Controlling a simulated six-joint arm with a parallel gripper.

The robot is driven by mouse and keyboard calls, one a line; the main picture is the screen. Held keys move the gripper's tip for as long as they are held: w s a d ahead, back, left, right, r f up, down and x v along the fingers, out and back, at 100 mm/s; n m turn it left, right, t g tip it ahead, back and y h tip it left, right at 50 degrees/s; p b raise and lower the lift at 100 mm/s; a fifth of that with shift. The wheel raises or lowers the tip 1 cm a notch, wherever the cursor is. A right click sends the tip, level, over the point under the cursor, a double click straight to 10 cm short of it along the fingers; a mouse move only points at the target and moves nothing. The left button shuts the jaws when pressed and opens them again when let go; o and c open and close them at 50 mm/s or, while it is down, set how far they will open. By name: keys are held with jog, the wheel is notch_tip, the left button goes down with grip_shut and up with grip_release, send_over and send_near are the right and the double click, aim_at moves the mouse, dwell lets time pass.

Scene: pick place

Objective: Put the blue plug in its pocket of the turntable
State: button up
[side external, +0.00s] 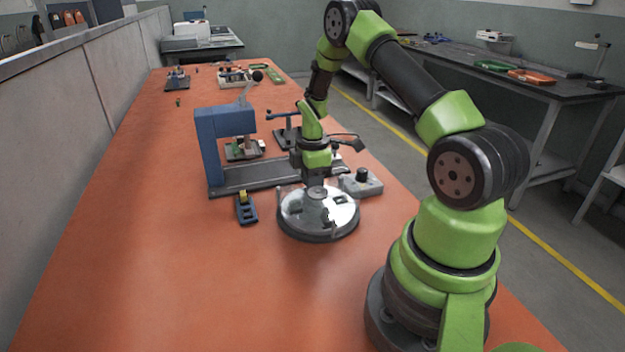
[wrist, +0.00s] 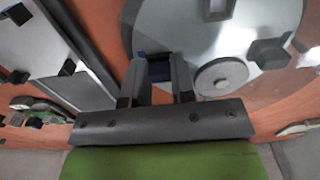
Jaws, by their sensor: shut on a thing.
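The turntable (side external: 296,222) is a round, shiny metal disc on the orange bench. In the wrist view the turntable (wrist: 175,27) fills the upper right, with a round hub and dark square features on its top. My gripper (side external: 317,185) points down over the far part of the disc. In the wrist view my gripper (wrist: 158,62) is shut on the blue plug (wrist: 160,73), which shows as a dark blue piece between the fingers. The fingers hide much of the plug. I cannot tell whether it touches the disc or sits in a pocket.
A blue press frame (side external: 207,150) on a dark base stands left of my gripper. A small dark holder with a yellow part (side external: 246,208) lies left of the turntable. A grey box with a black knob (side external: 362,184) is close on the right. The front left bench is clear.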

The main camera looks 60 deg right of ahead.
jog(key=o, duration=1)
jog(key=shift+c, duration=0.2)
jog(key=shift+s+a+f, duration=0.1)
jog(key=c, duration=0.4)
jog(key=shift+o, duration=0.2)
jog(key=shift+r, duration=3.6)
